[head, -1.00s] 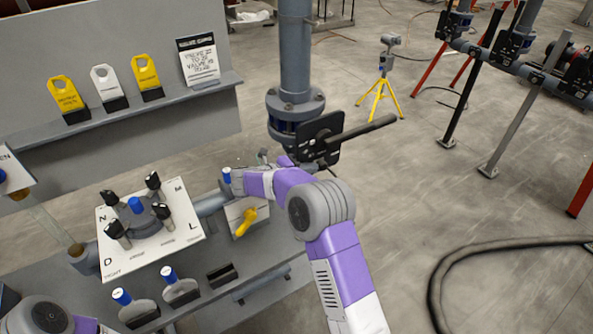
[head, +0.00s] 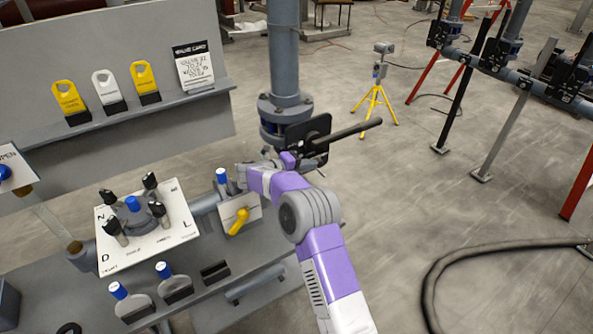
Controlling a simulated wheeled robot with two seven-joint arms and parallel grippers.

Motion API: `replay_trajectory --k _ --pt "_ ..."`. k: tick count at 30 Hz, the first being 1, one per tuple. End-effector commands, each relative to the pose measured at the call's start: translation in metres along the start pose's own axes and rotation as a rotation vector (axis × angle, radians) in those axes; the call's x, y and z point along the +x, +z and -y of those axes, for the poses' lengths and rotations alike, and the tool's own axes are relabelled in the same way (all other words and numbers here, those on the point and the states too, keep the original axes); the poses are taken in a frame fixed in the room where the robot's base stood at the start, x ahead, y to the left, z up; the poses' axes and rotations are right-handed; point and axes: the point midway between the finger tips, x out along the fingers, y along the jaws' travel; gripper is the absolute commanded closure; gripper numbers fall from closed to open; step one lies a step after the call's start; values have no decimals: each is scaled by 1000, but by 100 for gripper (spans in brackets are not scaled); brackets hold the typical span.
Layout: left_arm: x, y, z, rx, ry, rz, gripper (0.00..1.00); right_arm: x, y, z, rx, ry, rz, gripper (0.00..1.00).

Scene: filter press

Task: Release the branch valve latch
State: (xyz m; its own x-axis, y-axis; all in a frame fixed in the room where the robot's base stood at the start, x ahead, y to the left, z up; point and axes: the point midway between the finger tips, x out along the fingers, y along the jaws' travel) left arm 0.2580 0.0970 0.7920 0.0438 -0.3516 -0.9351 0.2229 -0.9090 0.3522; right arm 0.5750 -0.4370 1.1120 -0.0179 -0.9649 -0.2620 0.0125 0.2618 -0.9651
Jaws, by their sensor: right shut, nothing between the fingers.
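The branch valve sits on the grey vertical pipe (head: 284,30), below a bolted flange. It has a black plate (head: 318,136) and a dark lever (head: 355,130) reaching out to the right. I cannot clearly make out the latch; it is small or hidden near the plate. My right arm rises from the bottom and bends at a grey joint. My right gripper (head: 290,159) is by the lower left of the black plate, shut with nothing in it. My forearm hides part of it, and I cannot tell whether it touches the valve. My left gripper is out of view.
Left of my arm, a bench holds a white lettered panel with knobs (head: 165,243), a yellow handle (head: 238,221) and blue-capped parts (head: 164,270). Tags and a card (head: 194,68) stand on a shelf behind. A yellow tripod (head: 374,104) and a black hose (head: 428,285) are on open floor.

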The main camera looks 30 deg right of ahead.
Motion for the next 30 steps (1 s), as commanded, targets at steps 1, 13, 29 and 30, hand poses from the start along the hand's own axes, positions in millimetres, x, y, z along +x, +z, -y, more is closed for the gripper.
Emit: replay_trajectory --k 1,13,29,30 --pt "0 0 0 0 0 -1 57 8 -2 1 -2 -5 -9 100" --pt "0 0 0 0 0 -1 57 0 -1 0 -3 -7 -5 100" --pt "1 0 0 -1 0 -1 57 -111 -4 1 0 -7 -9 100" --pt "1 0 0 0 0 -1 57 -118 -4 1 0 -7 -8 100"
